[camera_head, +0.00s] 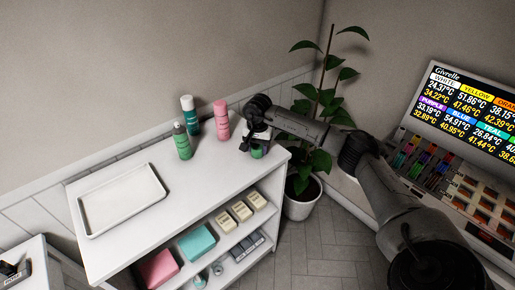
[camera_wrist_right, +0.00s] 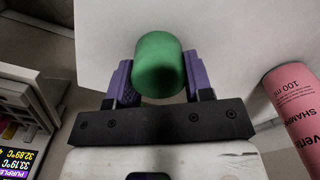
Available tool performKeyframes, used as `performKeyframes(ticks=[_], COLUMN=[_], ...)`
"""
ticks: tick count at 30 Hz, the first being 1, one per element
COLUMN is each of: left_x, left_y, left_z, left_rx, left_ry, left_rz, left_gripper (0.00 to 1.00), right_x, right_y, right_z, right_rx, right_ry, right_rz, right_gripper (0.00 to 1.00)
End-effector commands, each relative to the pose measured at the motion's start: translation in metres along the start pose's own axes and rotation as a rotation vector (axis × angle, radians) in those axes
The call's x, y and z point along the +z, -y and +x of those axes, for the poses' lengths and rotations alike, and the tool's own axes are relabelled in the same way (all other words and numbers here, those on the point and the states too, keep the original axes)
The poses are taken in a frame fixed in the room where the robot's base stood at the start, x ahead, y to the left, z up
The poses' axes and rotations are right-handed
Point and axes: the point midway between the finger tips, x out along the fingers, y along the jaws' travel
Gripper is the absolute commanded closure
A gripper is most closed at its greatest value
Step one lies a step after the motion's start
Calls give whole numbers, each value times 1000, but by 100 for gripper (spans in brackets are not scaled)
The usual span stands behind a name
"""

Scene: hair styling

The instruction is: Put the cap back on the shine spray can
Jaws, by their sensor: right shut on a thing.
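My right gripper (camera_head: 256,147) is over the right end of the white shelf top. It is shut on a green rounded cylinder, which looks like the cap (camera_wrist_right: 159,66); the purple fingers sit on either side of it. In the head view the green cap (camera_head: 257,153) shows just below the fingers; I cannot tell whether it touches the surface. My left gripper is not in view.
A teal bottle with a white top (camera_head: 191,118) and a pink shampoo bottle (camera_head: 221,121) stand close by the green one. A white tray (camera_head: 121,201) lies at the left. The shelf top (camera_head: 205,182) is clear in front. A potted plant (camera_head: 302,200) stands right of the shelf.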

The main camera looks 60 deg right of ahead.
Motion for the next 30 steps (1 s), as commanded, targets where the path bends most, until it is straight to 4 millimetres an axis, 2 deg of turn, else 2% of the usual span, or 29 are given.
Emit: performKeyframes(ticks=[7, 12, 24, 30], left_x=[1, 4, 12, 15], left_y=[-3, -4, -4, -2], left_z=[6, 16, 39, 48], left_rx=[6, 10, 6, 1], left_ry=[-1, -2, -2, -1], left_rz=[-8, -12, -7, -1], left_gripper=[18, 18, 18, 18], right_x=[-1, -1, 12, 18], right_y=[0, 1, -72, -97], right_z=[-13, -39, -80, -96], right_rx=[-3, -6, 3, 3], right_ry=[-1, -3, -5, -3], right_rz=[1, 1, 1, 2], right_gripper=[75, 75, 75, 75])
